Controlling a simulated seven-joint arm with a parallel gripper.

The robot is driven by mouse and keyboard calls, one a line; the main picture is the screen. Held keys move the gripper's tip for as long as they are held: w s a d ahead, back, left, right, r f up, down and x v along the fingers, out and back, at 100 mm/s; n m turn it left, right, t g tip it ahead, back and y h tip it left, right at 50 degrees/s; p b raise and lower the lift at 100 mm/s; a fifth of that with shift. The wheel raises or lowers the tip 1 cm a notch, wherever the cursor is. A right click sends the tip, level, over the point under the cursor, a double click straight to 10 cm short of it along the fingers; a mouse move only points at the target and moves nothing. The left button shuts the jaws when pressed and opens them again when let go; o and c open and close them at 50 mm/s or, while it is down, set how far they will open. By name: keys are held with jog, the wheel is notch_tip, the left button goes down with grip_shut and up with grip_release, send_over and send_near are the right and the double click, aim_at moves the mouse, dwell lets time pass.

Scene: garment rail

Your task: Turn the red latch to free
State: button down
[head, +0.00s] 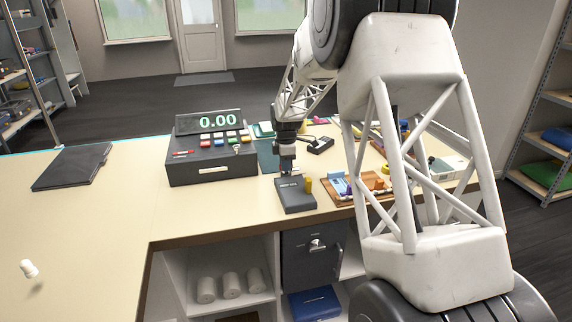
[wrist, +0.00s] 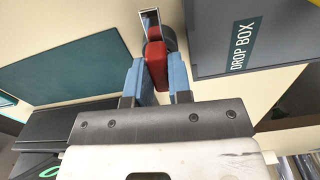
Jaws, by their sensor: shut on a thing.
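In the wrist view, a red piece that looks like the red latch (wrist: 155,58) sits between the two blue fingers of my gripper (wrist: 162,82). The fingers are shut on its sides. A dark round part and a bright metal plate (wrist: 150,20) show just beyond it, over the cream counter. How far the latch is turned I cannot tell. In the head view my gripper (head: 287,168) points down at the back of the small dark drop box (head: 296,197). The latch is hidden there.
The drop box also shows right of the fingers in the wrist view (wrist: 235,40). A dark register (head: 210,165) reading 0.00, with a small red bar, stands to the left. A brown tray (head: 345,203) stands to the right. The left counter (head: 90,240) is mostly clear.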

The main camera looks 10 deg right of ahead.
jog(key=c, duration=1)
grip_release()
jog(key=shift+c, duration=0.2)
jog(key=shift+r, duration=0.15)
jog(key=shift+r, duration=3.75)
jog(key=shift+s+r, duration=0.1)
